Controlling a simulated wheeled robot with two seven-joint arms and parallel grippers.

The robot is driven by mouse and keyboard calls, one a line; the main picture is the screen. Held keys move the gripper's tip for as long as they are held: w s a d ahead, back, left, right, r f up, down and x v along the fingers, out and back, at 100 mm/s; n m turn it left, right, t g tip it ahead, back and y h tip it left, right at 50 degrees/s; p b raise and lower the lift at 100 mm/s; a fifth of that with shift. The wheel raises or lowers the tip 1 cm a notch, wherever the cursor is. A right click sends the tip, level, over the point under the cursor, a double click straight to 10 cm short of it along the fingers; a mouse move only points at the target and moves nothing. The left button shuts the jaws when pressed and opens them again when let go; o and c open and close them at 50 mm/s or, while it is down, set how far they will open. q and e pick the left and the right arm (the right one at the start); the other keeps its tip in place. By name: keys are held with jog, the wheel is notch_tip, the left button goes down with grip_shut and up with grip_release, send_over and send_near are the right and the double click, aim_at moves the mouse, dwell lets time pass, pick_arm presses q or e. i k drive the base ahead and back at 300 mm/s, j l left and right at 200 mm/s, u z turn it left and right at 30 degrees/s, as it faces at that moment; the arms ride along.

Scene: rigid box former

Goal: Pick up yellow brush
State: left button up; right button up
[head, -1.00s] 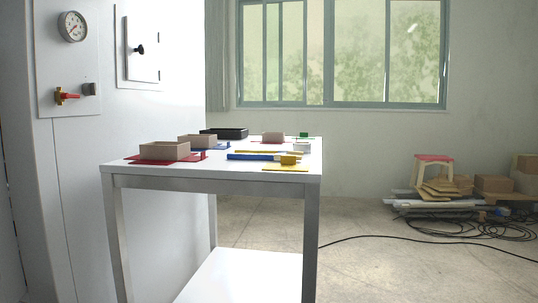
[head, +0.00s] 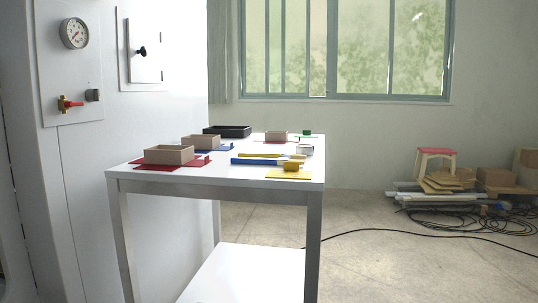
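A thin yellow stick-like piece (head: 258,154), which looks like the yellow brush's handle, lies on the white table (head: 225,174) toward its right side. It lies just behind a long blue handle (head: 262,161). A pale tan tip shows at the right end of these handles, but I cannot tell which one it belongs to. A yellow mat (head: 280,174) with a small yellow block (head: 290,167) is at the table's front right corner, in front of the blue handle. Neither of my grippers shows in the head view.
Tan open boxes (head: 168,155) on coloured mats and a black tray (head: 227,131) stand on the table. A white cabinet (head: 85,200) with a gauge rises on the left. Boards, boxes and a stool (head: 436,160) lie back right, with a black cable (head: 400,232) on the floor.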

aim_at(289, 156)
jog(key=i+j, duration=0.35)
jog(key=j+z, duration=0.1)
jog(key=z, duration=1.2)
